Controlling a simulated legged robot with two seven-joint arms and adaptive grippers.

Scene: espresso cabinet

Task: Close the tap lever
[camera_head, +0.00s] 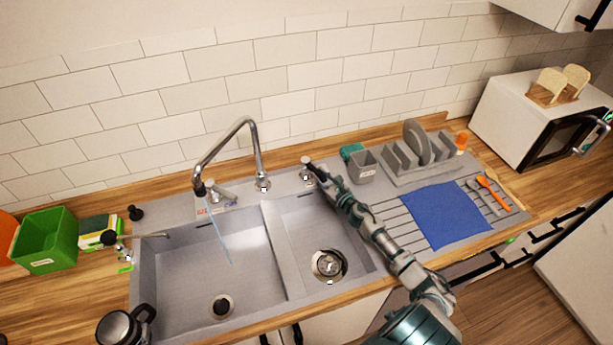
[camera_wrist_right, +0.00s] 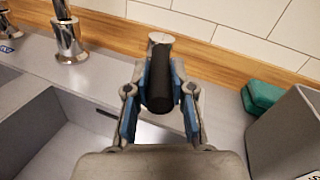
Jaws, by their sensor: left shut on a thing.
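A chrome faucet (camera_head: 247,130) arches over the left sink basin (camera_head: 185,275), with a thin stream of water (camera_head: 222,238) below its spout. A short lever (camera_head: 217,195) sits on the deck left of the faucet base, by a small red and blue label. My right gripper (camera_head: 318,172) is right of the faucet, by a small metal post (camera_head: 306,160). In the right wrist view, a black handle (camera_wrist_right: 160,82) extends from the post between my right gripper's blue-padded fingers (camera_wrist_right: 160,95); whether they press on it is unclear. My left gripper is not in view.
A dish rack (camera_head: 420,165), grey holder (camera_head: 364,166) and blue cloth (camera_head: 433,215) lie right of the sink. A green box (camera_head: 47,240) and a dark pot (camera_head: 118,328) are at the left. The tiled wall is close behind. Both basins are empty.

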